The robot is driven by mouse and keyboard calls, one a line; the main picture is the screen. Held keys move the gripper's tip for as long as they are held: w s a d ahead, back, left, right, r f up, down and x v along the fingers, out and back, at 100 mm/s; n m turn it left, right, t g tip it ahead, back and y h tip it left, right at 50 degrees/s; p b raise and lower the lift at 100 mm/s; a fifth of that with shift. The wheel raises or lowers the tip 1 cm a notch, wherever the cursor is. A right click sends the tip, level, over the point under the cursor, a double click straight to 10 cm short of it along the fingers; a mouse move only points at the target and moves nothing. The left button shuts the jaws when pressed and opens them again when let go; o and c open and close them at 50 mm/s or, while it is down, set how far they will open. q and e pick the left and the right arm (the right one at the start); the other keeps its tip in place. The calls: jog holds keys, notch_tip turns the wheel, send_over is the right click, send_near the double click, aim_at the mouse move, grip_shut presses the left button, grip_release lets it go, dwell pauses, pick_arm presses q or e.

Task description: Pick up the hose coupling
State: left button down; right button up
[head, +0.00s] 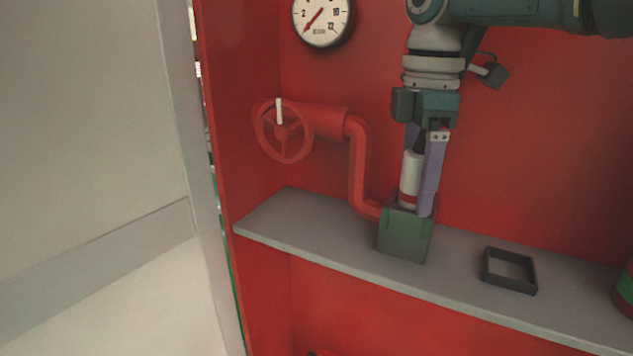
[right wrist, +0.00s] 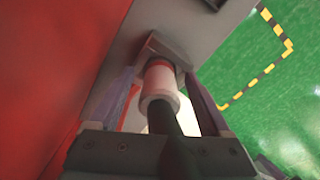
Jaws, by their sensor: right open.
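The hose coupling (head: 409,178) is a white cylinder with a red band near its lower end. It stands upright in a dark green square holder (head: 404,238) on the grey shelf. My right gripper (head: 417,200) points down over it, open, with its lavender fingers beside the coupling. In the right wrist view the coupling (right wrist: 160,82) lies between the two fingers, and a gap shows on each side. A dark hose-like part runs from the coupling toward the gripper's palm. The coupling's lower end is hidden in the holder. My left gripper is not in view.
A red pipe with a valve wheel (head: 284,131) is left of the gripper, its lower end close to the holder. An empty dark square frame (head: 510,270) sits on the shelf (head: 330,232) to the right. A gauge (head: 322,20) hangs on the red back wall.

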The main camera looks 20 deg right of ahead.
grip_shut()
dwell(0.5)
jog(key=shift+r, duration=0.1)
